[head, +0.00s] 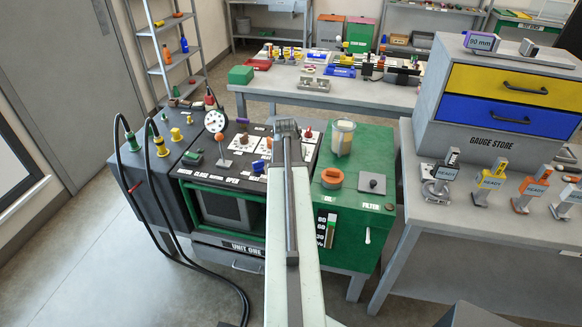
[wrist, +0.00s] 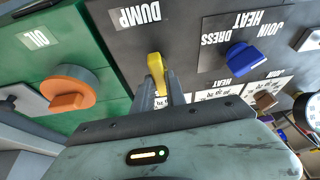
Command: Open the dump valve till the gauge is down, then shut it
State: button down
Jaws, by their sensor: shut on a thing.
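The dump valve has a yellow lever (wrist: 155,63) beside the DUMP label (wrist: 137,17), which reads upside down in the wrist view. My gripper (wrist: 160,88) is shut on this lever, with the fingers either side of its lower end. In the head view my gripper (head: 287,128) is over the dark top panel of the unit, and my arm hides the lever there. The round white gauge (head: 214,121) stands upright at the panel's back left. Its needle is too small to read. Part of a dial (wrist: 309,110) shows at the wrist view's right edge.
A blue selector knob (wrist: 242,58) is right of the lever in the wrist view. The orange oil cap (head: 332,178) is on the green box (head: 357,238). Black hoses (head: 160,190) hang at the left. A bench (head: 480,235) stands at the right.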

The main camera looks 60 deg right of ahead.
jog(key=c, duration=1.4)
grip_release()
jog(key=shift+o, duration=0.2)
jog(key=p+v, duration=0.7)
jog(key=v, duration=0.1)
jog(key=shift+f, duration=0.1)
